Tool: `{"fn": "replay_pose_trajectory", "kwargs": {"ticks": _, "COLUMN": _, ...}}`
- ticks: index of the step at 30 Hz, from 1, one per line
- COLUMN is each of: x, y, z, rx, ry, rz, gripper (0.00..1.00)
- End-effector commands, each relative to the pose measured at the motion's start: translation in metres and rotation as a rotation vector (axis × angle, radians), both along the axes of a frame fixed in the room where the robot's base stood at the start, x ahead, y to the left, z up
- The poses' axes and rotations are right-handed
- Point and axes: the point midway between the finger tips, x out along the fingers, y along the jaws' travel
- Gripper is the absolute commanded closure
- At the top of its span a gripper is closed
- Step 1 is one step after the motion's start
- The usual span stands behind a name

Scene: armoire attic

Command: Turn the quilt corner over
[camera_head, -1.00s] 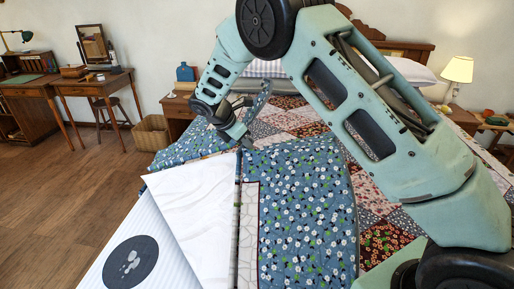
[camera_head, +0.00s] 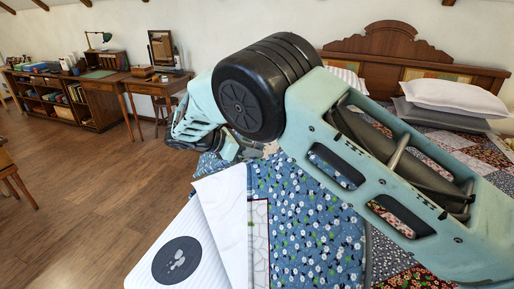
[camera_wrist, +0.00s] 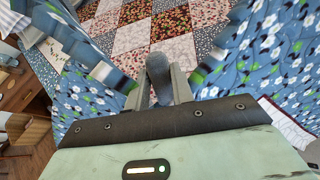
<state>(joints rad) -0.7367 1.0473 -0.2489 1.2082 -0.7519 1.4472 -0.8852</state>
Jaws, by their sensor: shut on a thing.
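The quilt (camera_head: 305,215) is blue with white flowers on the near part of the bed and patchwork further right. A white flap (camera_head: 226,208) lies folded beside it, over a striped mattress (camera_head: 186,238) with a dark oval patch. In the wrist view, blue floral quilt cloth (camera_wrist: 240,75) rises on both sides of my gripper (camera_wrist: 158,75), with flat patchwork (camera_wrist: 150,35) beyond. My gripper is shut on the quilt at the bed's left side; the exact grip is unclear. In the head view my arm mostly hides the gripper.
Pillows (camera_head: 455,97) lie by the carved wooden headboard (camera_head: 400,55). A desk (camera_head: 104,82) and a small table with a mirror (camera_head: 160,88) stand along the back wall. The wooden floor (camera_head: 90,190) left of the bed is clear.

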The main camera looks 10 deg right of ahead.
Motion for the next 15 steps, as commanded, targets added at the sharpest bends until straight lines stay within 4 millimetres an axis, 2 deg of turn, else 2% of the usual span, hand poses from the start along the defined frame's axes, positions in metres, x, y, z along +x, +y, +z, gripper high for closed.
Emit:
{"fn": "replay_pose_trajectory", "kwargs": {"ticks": 8, "x": 0.0008, "y": -0.0017, "z": 0.0013, "rx": -0.005, "ry": -0.001, "rz": -0.001, "gripper": 1.0}}
{"fn": "replay_pose_trajectory", "kwargs": {"ticks": 9, "x": 0.0008, "y": -0.0018, "z": 0.0011, "rx": -0.005, "ry": 0.0, "rz": -0.001, "gripper": 0.74}}
{"fn": "replay_pose_trajectory", "kwargs": {"ticks": 11, "x": 0.0007, "y": -0.0017, "z": 0.001, "rx": -0.004, "ry": 0.0, "rz": -0.001, "gripper": 0.57}}
{"fn": "replay_pose_trajectory", "kwargs": {"ticks": 15, "x": 0.0005, "y": -0.0012, "z": 0.0005, "rx": -0.003, "ry": 0.0, "rz": -0.001, "gripper": 0.55}}
